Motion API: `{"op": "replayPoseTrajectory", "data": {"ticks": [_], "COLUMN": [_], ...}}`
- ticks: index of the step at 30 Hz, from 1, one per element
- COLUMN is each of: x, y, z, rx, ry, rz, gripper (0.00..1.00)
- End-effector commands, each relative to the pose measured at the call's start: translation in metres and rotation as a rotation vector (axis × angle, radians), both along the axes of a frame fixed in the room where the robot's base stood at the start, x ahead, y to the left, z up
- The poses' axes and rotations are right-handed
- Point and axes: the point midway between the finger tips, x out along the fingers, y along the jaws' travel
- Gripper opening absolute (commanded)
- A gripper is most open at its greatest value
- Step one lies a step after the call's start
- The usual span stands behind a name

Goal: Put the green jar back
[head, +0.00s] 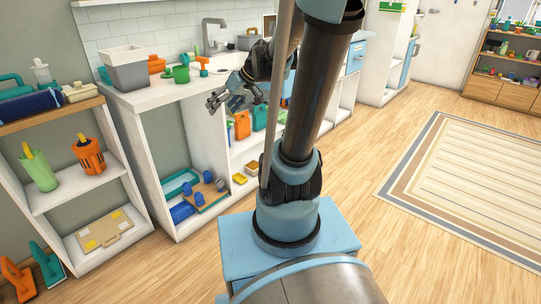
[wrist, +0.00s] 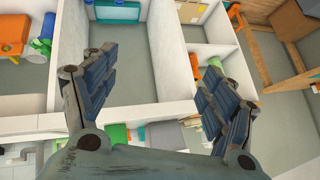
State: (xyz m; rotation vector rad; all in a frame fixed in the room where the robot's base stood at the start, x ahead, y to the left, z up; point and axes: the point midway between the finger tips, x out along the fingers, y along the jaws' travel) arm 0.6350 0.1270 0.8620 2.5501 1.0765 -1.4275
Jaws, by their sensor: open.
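A light green tapered jar (head: 38,172) with a yellow item in it stands on the middle shelf of the left unit in the head view. A darker green cup-like vessel (head: 181,74) stands on the white counter; I cannot tell which of the two is the task's jar. My gripper (head: 225,100) is in front of the counter, to the right of and below the darker vessel, well apart from the light green jar. In the wrist view my gripper (wrist: 160,60) has its fingers spread, with nothing between them. No green jar is clearly recognisable there.
A grey and white bin (head: 127,70) stands on the counter's left end. An orange container (head: 89,155) shares the light green jar's shelf. A teal tray (head: 180,181) and a board with blue pieces (head: 205,194) lie low. Open floor (head: 390,240) lies right.

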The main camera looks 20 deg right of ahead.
Motion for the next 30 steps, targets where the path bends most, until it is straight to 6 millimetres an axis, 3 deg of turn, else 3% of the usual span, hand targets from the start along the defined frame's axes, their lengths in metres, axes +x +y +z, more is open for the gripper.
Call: {"op": "replayPoseTrajectory", "data": {"ticks": [1, 6, 18, 24, 30], "x": [-0.017, -0.066, -0.168, -0.196, -0.204], "y": [-0.005, -0.029, -0.095, -0.120, -0.127], "z": [-0.006, -0.027, -0.078, -0.094, -0.099], "rx": [-0.026, -0.120, -0.345, -0.418, -0.439], "ry": [0.030, 0.129, 0.294, 0.327, 0.334], "rz": [-0.023, -0.122, -0.405, -0.514, -0.548], "gripper": [0.78, 0.78, 0.78, 0.78, 0.78]}}
